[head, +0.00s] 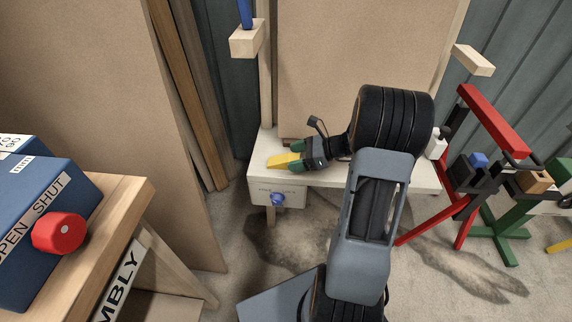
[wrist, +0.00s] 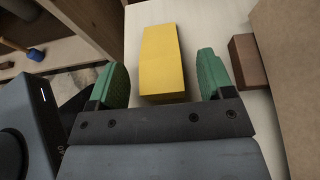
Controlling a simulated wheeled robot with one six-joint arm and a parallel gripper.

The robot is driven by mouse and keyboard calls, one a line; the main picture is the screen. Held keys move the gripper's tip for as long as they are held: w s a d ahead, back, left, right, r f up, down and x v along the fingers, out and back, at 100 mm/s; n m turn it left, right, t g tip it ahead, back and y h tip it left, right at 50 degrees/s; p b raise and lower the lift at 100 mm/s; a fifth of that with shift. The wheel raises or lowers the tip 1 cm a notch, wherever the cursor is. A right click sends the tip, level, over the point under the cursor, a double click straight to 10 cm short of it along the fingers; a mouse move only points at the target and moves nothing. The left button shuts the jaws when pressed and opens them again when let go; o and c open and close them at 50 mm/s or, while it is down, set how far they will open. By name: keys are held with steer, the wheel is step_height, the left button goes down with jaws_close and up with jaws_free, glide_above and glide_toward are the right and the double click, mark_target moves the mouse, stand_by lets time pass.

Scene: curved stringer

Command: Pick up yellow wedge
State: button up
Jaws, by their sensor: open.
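The yellow wedge (head: 282,160) lies on the white bench top (head: 340,176), near its left end, in the head view. In the wrist view the yellow wedge (wrist: 162,62) lies lengthwise ahead of my gripper, its near end between the two green fingers. My gripper (head: 298,152) reaches in from the right in the head view. In the wrist view my gripper (wrist: 164,78) is open, with a gap on each side of the wedge. I cannot tell the height of the fingers above the bench top.
A brown block (wrist: 244,60) lies right of the fingers in the wrist view, beside a tan board (wrist: 290,60). A blue knob (head: 278,199) sits on the bench front. A blue box (head: 40,215) with a red knob stands at left.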

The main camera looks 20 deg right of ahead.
mark_target(283, 161)
steer(key=shift+b+x, duration=0.35)
steer(key=shift+x, duration=1.1)
steer(key=c, duration=1)
